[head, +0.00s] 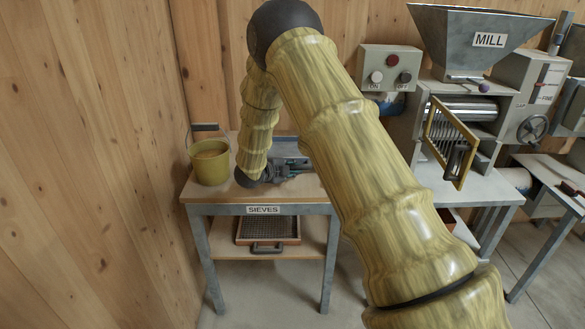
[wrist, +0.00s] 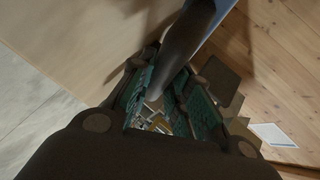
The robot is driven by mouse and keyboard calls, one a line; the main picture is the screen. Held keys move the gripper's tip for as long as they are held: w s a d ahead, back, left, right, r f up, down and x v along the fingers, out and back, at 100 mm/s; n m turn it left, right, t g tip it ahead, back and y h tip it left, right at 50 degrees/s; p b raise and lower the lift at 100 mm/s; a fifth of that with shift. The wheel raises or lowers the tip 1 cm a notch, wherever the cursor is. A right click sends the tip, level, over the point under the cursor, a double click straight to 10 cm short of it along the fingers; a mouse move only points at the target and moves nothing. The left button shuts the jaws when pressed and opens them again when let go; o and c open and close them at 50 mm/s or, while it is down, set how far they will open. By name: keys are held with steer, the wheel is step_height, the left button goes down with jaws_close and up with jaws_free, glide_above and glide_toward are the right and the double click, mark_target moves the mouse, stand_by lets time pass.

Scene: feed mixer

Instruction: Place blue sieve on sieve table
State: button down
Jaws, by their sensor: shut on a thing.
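The sieve table (head: 225,199), labelled SIEVES, stands left of centre in the head view. My gripper (head: 279,172) is low over its top, partly hidden by my arm. A blue-grey flat thing (head: 288,146), which looks like the blue sieve, lies at the table's back beside my gripper, mostly hidden. In the wrist view my gripper (wrist: 170,98) has its green-padded fingers closed around a dark handle (wrist: 184,45). A strip of blue edge (wrist: 217,14) shows at the handle's far end. I cannot tell whether the sieve rests fully on the table.
A yellow bucket (head: 209,163) stands at the table's left. A brown-framed sieve (head: 268,231) lies on the lower shelf. The mill (head: 480,88), with its open yellow-framed door (head: 449,143), and the ON/OFF box (head: 391,68) are to the right. A wooden wall (head: 95,130) closes the left.

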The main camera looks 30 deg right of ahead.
steer(key=shift+f, duration=0.25)
steer(key=c, duration=1.3)
jaws_free()
steer(key=shift+c, duration=0.2)
steer(key=shift+r, duration=0.1)
